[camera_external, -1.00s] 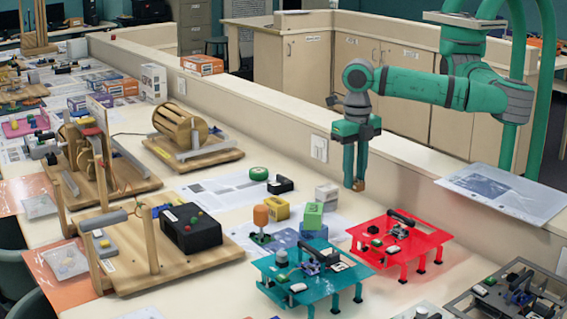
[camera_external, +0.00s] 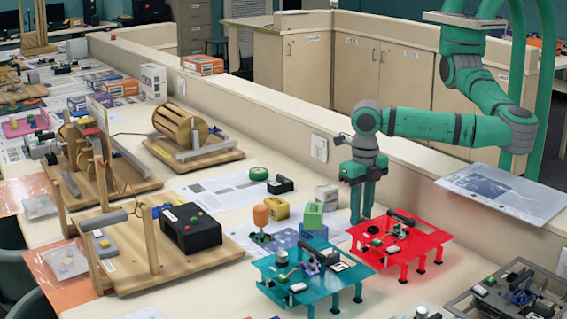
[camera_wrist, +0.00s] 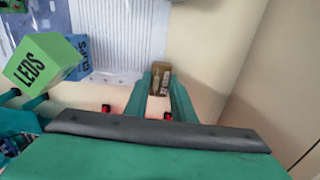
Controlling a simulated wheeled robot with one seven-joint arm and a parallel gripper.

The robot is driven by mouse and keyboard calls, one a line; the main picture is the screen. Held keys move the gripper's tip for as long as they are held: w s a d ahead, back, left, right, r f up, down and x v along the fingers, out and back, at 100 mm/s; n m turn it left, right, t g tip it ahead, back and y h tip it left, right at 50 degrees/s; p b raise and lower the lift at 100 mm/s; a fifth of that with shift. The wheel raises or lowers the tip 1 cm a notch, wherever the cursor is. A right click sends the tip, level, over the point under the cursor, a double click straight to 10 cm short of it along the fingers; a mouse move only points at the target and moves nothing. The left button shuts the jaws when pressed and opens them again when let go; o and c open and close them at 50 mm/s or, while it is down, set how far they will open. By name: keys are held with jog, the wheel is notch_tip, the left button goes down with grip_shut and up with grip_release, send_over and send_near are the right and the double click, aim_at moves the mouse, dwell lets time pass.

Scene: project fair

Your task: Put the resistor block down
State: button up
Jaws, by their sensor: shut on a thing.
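The resistor block (camera_wrist: 160,74) is a small tan box with a pale marking, seen between my fingers in the wrist view. My gripper (camera_external: 360,218) is shut on it and points down, low over the bench behind the red stand. In the external view the block is mostly hidden by my fingers and the stand. I cannot tell whether it touches the bench. A green block marked LEDS (camera_wrist: 38,62), also in the external view (camera_external: 314,215), sits on a blue block (camera_external: 314,232), left of my gripper.
The red stand (camera_external: 400,243) is close in front of my gripper, with a teal stand (camera_external: 310,275) left of it. A yellow block (camera_external: 277,208) and a grey-white block (camera_external: 327,194) stand nearby. A low bench wall (camera_external: 390,190) runs behind. Printed sheets (camera_wrist: 115,35) lie on the bench.

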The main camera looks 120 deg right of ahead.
jog(key=shift+f, duration=0.2)
jog(key=o, duration=1)
notch_tip(320, 180, up, 12)
jog(key=shift+r, duration=0.1)
dwell(0.3)
